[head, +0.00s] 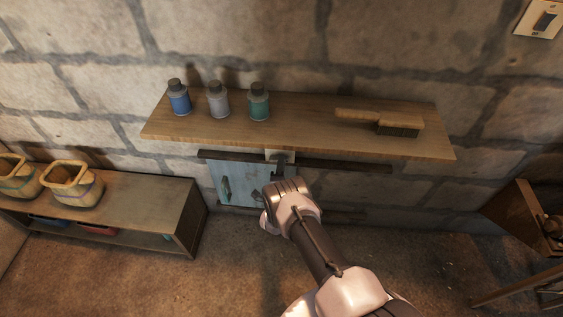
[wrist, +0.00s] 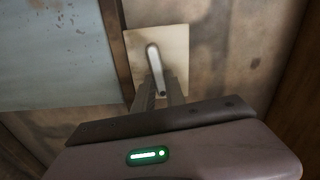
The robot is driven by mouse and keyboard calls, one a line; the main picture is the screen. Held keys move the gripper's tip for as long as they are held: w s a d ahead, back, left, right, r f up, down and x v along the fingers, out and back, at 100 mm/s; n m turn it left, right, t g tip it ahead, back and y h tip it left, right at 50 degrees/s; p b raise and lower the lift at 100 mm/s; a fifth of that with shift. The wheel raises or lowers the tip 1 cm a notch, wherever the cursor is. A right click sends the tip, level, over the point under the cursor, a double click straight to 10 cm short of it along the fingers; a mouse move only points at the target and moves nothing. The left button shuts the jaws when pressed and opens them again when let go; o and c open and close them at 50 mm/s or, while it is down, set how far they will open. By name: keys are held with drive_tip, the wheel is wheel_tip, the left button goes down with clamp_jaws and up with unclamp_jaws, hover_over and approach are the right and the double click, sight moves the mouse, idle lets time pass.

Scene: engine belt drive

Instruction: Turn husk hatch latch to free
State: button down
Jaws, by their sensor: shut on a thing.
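The husk hatch (head: 243,182) is a pale blue panel with a small handle, low on the stone wall under a shelf. It also fills the upper left of the wrist view (wrist: 55,55). The latch is a light lever (wrist: 154,62) on a square cream plate (wrist: 176,47) right beside the hatch's edge. The lever slants slightly, its lower end down and to the right. My gripper (wrist: 161,93) is shut on the lever's lower end. In the head view my gripper (head: 281,172) reaches just below the shelf and hides most of the latch.
The wooden shelf (head: 310,120) overhangs the latch, with several items on it: three bottles (head: 218,100) and a brush (head: 385,121). A low bench (head: 150,205) with sacks (head: 73,186) stands at left. Wooden furniture (head: 530,215) stands at right. The floor between is clear.

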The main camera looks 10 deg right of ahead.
drive_tip(key=shift+f+m, duration=0.15)
drive_tip(key=shift+m, duration=0.35)
idle(0.3)
drive_tip(key=c, duration=1.4)
unclamp_jaws()
drive_tip(key=p+v, duration=0.8)
drive_tip(key=v, duration=0.9)
drive_tip(key=shift+s, duration=0.2)
